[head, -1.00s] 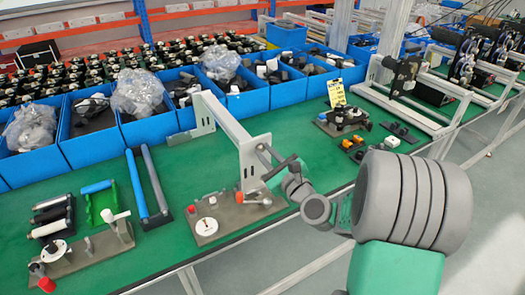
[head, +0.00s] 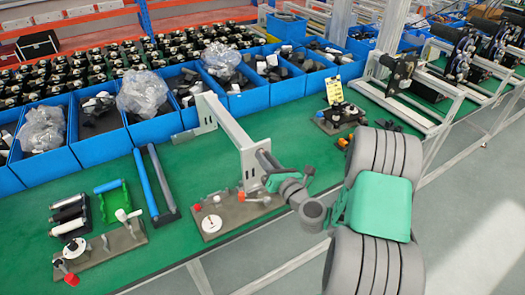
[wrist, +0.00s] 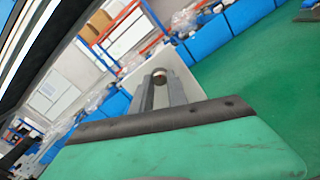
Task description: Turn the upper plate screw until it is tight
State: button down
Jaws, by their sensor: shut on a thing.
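A row of blue bins (head: 98,126) runs along the back of the green table (head: 85,182). A small fixture with a yellow tag (head: 335,92) stands to the right.

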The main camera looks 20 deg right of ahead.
jog(key=c, duration=1.4)
grip_release()
jog(key=shift+c, duration=0.2)
jog(key=n+b, duration=0.4)
jog(key=n, duration=0.6)
grip_shut()
